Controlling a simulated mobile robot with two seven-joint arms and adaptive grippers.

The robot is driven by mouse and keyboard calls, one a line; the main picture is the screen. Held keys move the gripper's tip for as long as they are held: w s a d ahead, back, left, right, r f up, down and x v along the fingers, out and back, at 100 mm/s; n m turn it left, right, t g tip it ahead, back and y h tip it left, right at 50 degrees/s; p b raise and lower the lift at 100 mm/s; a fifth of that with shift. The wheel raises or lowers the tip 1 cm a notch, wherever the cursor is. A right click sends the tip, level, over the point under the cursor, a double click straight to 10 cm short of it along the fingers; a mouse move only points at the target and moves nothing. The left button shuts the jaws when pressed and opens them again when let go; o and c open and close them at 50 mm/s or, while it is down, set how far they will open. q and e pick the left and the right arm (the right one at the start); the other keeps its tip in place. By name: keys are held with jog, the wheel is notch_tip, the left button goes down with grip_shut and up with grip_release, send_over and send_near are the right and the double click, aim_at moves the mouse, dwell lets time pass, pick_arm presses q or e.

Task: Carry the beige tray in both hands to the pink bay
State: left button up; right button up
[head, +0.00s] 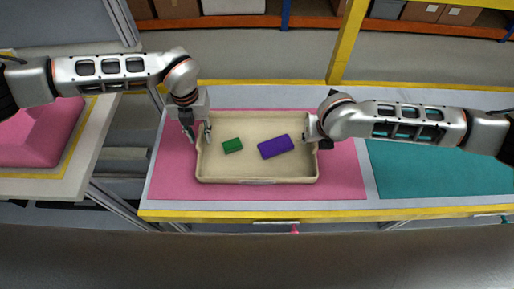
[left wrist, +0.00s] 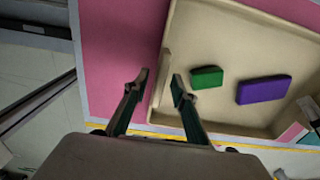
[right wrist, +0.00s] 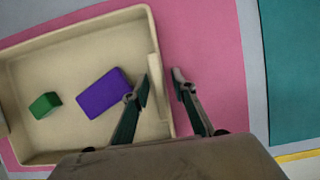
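The beige tray (head: 240,175) rests on the pink bay (head: 340,185) of the table in the head view. It holds a green block (head: 232,145) and a purple block (head: 276,146). My left gripper (head: 200,134) is at the tray's left rim, its fingers apart on either side of the wall; in the left wrist view (left wrist: 158,88) a gap shows between fingers and wall. My right gripper (right wrist: 160,88) is at the tray's right rim, fingers apart and straddling the wall in the right wrist view. In the head view my right arm partly hides its fingers.
A teal bay (head: 430,172) lies to the right on the same table. A separate table with a pink object (head: 40,135) stands at the left, across a gap. Yellow edging (head: 240,215) runs along the table front. A yellow post (head: 346,40) and shelves stand behind.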

jog(key=shift+r, duration=0.1)
pick_arm(q)
notch_tip(320, 180, up, 11)
jog(key=shift+r, duration=0.2)
pick_arm(e)
jog(key=v, duration=1.1)
jog(key=shift+s+r, duration=0.15)
jog(key=shift+r, duration=0.25)
pick_arm(q)
jog(key=shift+s, duration=0.1)
pick_arm(e)
jog(key=shift+s, duration=0.1)
